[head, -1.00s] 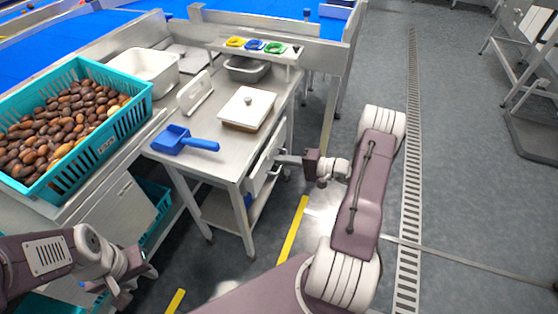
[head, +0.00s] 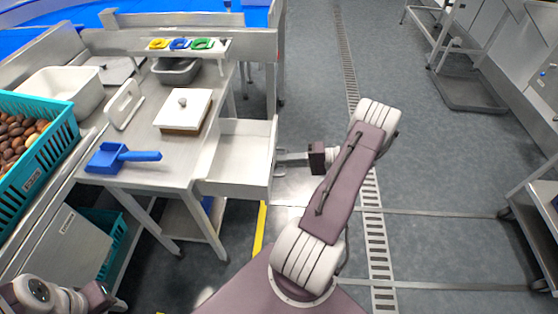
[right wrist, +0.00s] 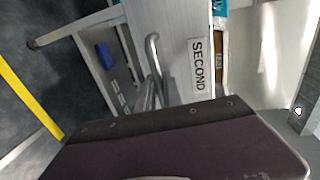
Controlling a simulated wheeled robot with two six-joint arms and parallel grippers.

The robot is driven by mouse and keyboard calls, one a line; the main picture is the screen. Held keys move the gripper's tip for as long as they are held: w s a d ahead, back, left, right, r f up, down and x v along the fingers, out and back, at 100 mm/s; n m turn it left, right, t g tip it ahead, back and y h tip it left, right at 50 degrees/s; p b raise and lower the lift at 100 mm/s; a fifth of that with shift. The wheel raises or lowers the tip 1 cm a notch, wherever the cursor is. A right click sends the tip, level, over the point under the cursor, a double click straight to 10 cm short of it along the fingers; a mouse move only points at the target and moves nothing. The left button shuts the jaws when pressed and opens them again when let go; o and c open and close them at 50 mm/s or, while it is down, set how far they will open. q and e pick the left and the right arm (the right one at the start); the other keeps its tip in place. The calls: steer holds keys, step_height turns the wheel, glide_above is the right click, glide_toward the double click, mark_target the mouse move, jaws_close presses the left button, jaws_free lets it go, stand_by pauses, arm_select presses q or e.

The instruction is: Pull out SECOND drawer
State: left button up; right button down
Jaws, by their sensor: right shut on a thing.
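The drawer (head: 236,152) under the steel table is pulled out to the right and looks empty inside in the head view. Its front bears a label reading SECOND (right wrist: 198,66) in the right wrist view. My right gripper (head: 281,158) is shut on the drawer's bar handle (right wrist: 153,62) at the drawer's front. The fingers are partly hidden in the right wrist view by my own wrist. My left gripper (head: 98,298) is at the bottom left of the head view, well away from the drawer, and its fingers are too unclear to judge.
A blue scoop (head: 116,157) and a white-lidded box (head: 183,110) stand on the steel table (head: 150,180). A teal crate of dates (head: 52,150) is at the left. Open floor lies right of the drawer, with a drain grate (head: 377,240).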

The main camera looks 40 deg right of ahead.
steer(key=c, duration=1.8)
jaws_free()
steer(key=p+v, duration=0.1)
steer(key=v, duration=0.8)
